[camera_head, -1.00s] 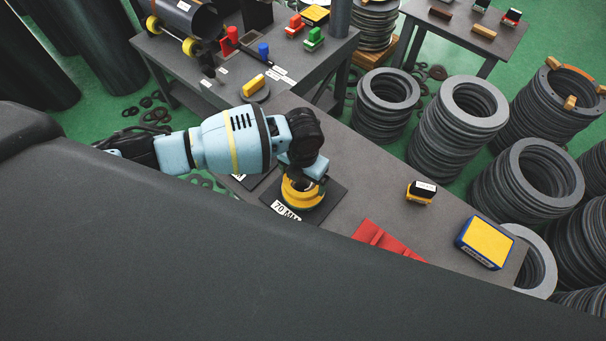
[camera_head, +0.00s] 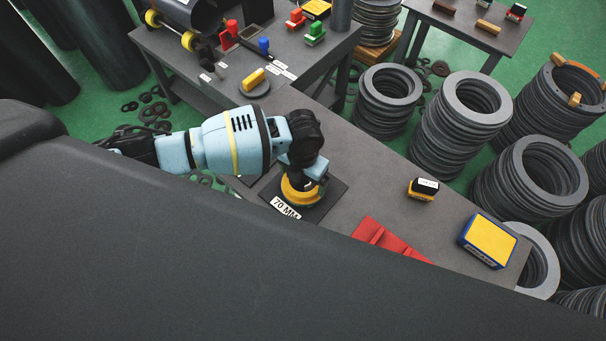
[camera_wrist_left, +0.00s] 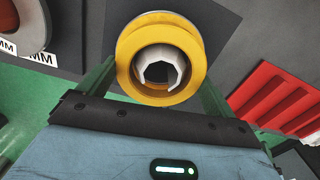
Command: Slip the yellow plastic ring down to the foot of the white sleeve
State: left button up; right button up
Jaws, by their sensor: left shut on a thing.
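The yellow ring (camera_wrist_left: 135,82) shows as a wide flanged ring in the left wrist view, and in the head view its yellow side (camera_head: 301,196) shows just above a dark square plate (camera_head: 330,197) labelled 70 MM. The white sleeve (camera_wrist_left: 158,52) shows inside the ring's opening; its foot is hidden. My left gripper (camera_head: 304,176) is over the ring in the head view. In the left wrist view its green fingers (camera_wrist_left: 160,80) lie on both sides of the ring, shut on it. How far down the sleeve the ring sits I cannot tell. My right gripper is not in view.
A red ribbed piece (camera_head: 388,240), a small yellow-black block (camera_head: 423,190) and a blue-yellow box (camera_head: 487,241) lie to the right on the grey table (camera_head: 400,150). Stacks of grey rings (camera_head: 462,125) stand beyond it. The table between the plate and the small block is clear.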

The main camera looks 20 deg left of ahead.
pick_arm(q)
jog(key=shift+f, duration=0.35)
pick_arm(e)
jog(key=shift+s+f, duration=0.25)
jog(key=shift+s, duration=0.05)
pick_arm(q)
jog(key=o, duration=0.6)
jog(key=shift+o, duration=0.7)
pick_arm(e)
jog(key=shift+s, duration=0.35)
pick_arm(q)
jog(key=shift+r, duration=0.15)
notch_tip(320, 180, up, 8)
jog(key=shift+f+p, duration=0.25)
jog(key=shift+p, duration=0.05)
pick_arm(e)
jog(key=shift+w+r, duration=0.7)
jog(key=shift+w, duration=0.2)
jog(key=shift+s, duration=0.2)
